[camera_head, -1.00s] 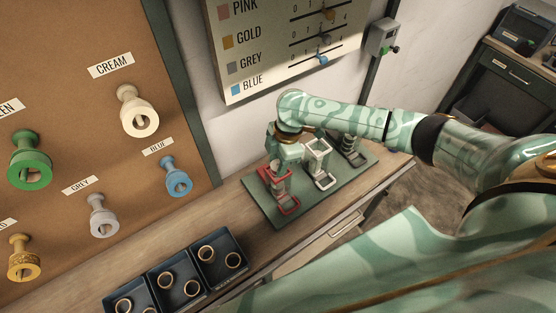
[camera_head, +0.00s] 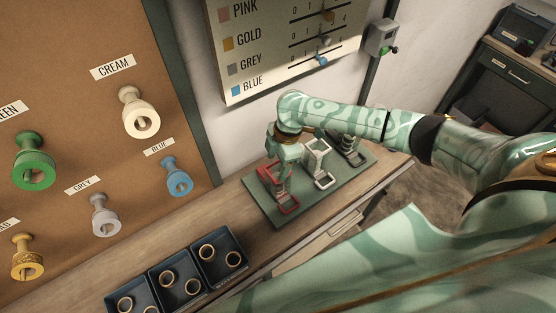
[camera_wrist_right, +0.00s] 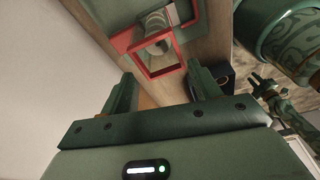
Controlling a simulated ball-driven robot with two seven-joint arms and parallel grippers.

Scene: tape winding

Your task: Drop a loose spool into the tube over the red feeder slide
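The red feeder slide (camera_head: 289,205) stands at the left end of a green base plate on the bench. My right gripper (camera_head: 278,172) is right at it and covers part of it. In the right wrist view the fingers of my right gripper (camera_wrist_right: 163,90) are apart, with nothing seen between them. A square red frame (camera_wrist_right: 153,72) of the feeder lies just beyond the fingertips. A pale grey cylinder (camera_wrist_right: 155,22) shows behind that frame; I cannot tell whether it is tube or spool. Loose tan spools (camera_head: 207,252) lie in the blue trays.
A white feeder (camera_head: 324,180) and a dark feeder (camera_head: 357,158) stand right of the red one on the green plate (camera_head: 262,208). Blue trays (camera_head: 226,279) sit at the bench's front left. Labelled pegs with coloured spools fill the brown board (camera_head: 75,125).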

